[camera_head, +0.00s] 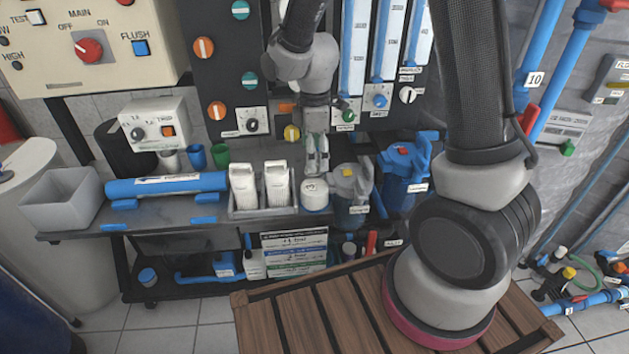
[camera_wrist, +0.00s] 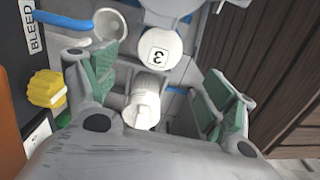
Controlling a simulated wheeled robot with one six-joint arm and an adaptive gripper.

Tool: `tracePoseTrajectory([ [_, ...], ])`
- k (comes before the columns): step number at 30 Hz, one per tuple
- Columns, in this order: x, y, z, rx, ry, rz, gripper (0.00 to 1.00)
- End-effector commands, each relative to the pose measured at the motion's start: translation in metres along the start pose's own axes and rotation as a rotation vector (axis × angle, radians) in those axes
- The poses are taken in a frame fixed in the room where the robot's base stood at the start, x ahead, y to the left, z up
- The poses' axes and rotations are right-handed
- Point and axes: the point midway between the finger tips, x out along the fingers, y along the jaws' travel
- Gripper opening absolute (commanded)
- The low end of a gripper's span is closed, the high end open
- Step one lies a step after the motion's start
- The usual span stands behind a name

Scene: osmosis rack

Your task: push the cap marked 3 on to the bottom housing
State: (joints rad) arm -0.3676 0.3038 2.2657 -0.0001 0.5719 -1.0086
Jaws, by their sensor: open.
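The cap marked 3 (camera_head: 315,196) is a short white cylinder on the shelf, just right of the white cartridges. In the wrist view the cap (camera_wrist: 159,57) shows its black 3 on a face turned to the camera, beyond the fingertips. My gripper (camera_head: 317,160) is above the cap, pointing down, apart from it. In the wrist view my gripper (camera_wrist: 158,85) is open, its green pads wide apart and empty. A blue horizontal housing (camera_head: 165,185) lies on the shelf at left; I cannot tell whether it is the bottom housing.
White cartridges (camera_head: 243,187) stand in a tray left of the cap. A grey-topped filter bowl (camera_head: 351,185) and a blue filter bowl (camera_head: 404,165) stand close on its right. The valve panel (camera_head: 235,75) rises behind. A grey bin (camera_head: 62,195) sits far left.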

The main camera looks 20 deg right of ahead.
Motion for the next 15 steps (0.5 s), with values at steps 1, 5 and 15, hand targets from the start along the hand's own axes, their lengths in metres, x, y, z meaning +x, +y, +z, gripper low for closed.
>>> tracePoseTrajectory([
  [1, 0.006, 0.0, 0.0, 0.0, -0.001, -0.002, 0.84],
  [5, 0.021, -0.001, 0.001, 0.001, -0.002, -0.003, 0.84],
  [15, 0.058, -0.001, 0.001, 0.002, -0.002, -0.003, 0.84],
])
